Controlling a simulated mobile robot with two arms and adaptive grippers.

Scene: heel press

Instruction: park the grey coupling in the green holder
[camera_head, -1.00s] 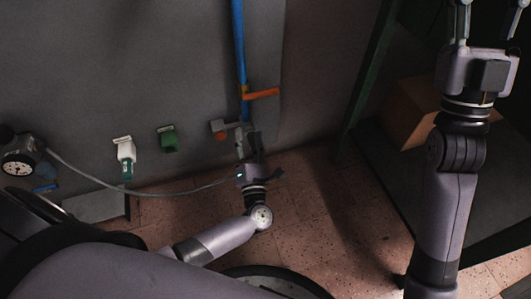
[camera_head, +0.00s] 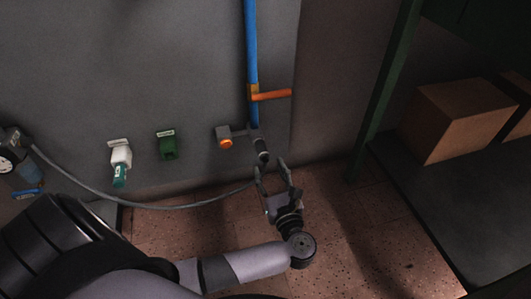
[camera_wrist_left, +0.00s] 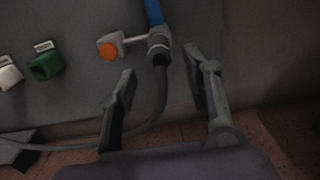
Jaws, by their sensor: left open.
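The grey coupling (camera_head: 262,149) is on the dark hose's end, at the fitting under the blue pipe; it also shows in the left wrist view (camera_wrist_left: 158,54). The green holder (camera_head: 168,147) is on the wall to its left and looks empty; the left wrist view shows it at the left (camera_wrist_left: 46,66). My left gripper (camera_head: 271,166) is open and empty, just below and right of the coupling. In the left wrist view its spread fingers (camera_wrist_left: 159,63) frame the hose and coupling from nearer the camera. My right gripper is out of view.
A white holder (camera_head: 120,156) with a teal piece is left of the green one. An orange lever (camera_head: 272,95) sticks out from the blue pipe (camera_head: 251,50), and an orange button (camera_head: 226,142) is beside the fitting. The hose (camera_head: 170,206) hangs leftward. A shelf with boxes (camera_head: 455,120) stands at right.

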